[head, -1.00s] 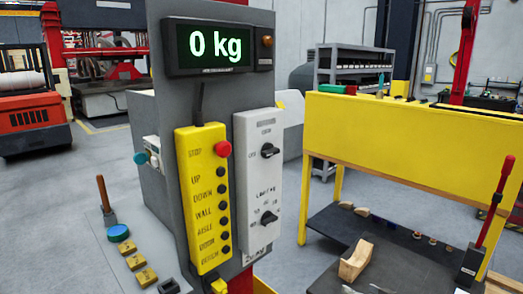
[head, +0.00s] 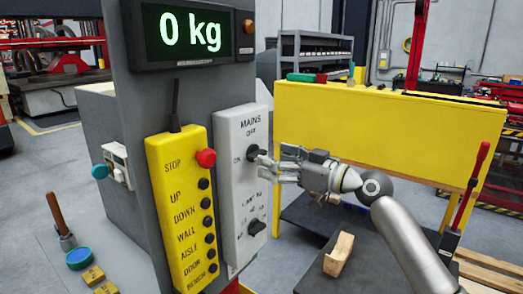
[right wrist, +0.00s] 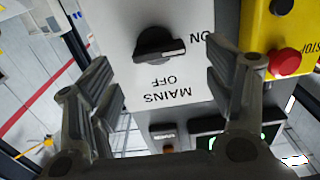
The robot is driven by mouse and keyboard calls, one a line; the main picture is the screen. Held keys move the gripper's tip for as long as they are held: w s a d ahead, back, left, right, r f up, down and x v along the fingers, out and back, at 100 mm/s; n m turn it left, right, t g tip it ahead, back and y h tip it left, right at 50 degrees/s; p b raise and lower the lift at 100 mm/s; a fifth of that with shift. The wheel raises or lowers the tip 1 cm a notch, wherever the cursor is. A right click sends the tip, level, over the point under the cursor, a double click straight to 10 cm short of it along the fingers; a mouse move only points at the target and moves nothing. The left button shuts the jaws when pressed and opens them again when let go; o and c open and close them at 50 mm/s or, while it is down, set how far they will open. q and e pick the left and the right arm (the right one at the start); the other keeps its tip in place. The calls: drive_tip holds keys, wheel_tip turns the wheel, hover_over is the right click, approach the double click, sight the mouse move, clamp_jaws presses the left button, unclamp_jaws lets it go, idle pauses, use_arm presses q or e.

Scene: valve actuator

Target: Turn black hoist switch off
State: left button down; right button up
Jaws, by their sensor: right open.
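The black hoist switch (head: 254,153) is a rotary knob on the upper part of a white panel (head: 230,185) labelled MAINS, with OFF above it and ON to its left. In the right wrist view, upside down, the knob (right wrist: 160,45) has its pale pointer mark toward ON. My right gripper (head: 266,166) is open just in front of the knob, from the right. In the wrist view its fingers (right wrist: 160,68) stand apart on either side of the knob, with no clear contact. My left gripper is out of view.
A yellow pendant box (head: 182,215) with a red STOP button (head: 206,158) is just left of the panel. A second black knob (head: 256,227) sits lower on the panel. A display (head: 190,32) reads 0 kg above. A yellow bench (head: 385,135) stands behind my right arm.

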sight(256, 155)
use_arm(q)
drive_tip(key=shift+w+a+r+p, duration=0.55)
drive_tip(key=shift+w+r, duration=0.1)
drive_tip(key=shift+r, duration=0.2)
use_arm(e)
drive_tip(key=shift+x, duration=2.3)
drive_tip(key=shift+w, duration=0.1)
drive_tip(key=c, duration=1)
